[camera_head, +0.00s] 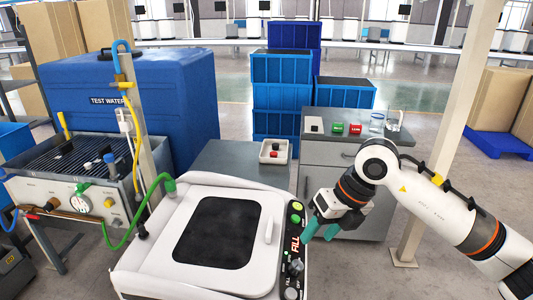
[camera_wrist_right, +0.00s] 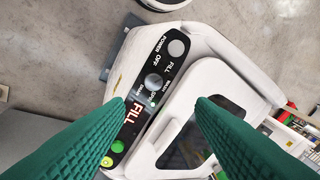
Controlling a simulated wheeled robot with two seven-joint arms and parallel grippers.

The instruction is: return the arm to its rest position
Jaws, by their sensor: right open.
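My right arm (camera_head: 445,212) comes in from the right in the head view. Its gripper (camera_head: 319,231) has teal fingers pointing down beside the control panel of a white machine. In the right wrist view the two green ribbed fingers (camera_wrist_right: 161,100) stand wide apart with nothing between them but the machine's panel and lid beyond. The gripper looks open and empty. Whether a fingertip touches the panel edge cannot be told. My left gripper is not in view.
The white machine (camera_head: 170,215) has a dark-windowed lid and a black panel (camera_wrist_right: 137,112) with knobs and green buttons. A grey cabinet (camera_head: 345,190) stands behind my gripper, with small red and green items and glassware on top. A pale post (camera_head: 447,125) rises behind my arm. A blue tank (camera_head: 150,90) stands left.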

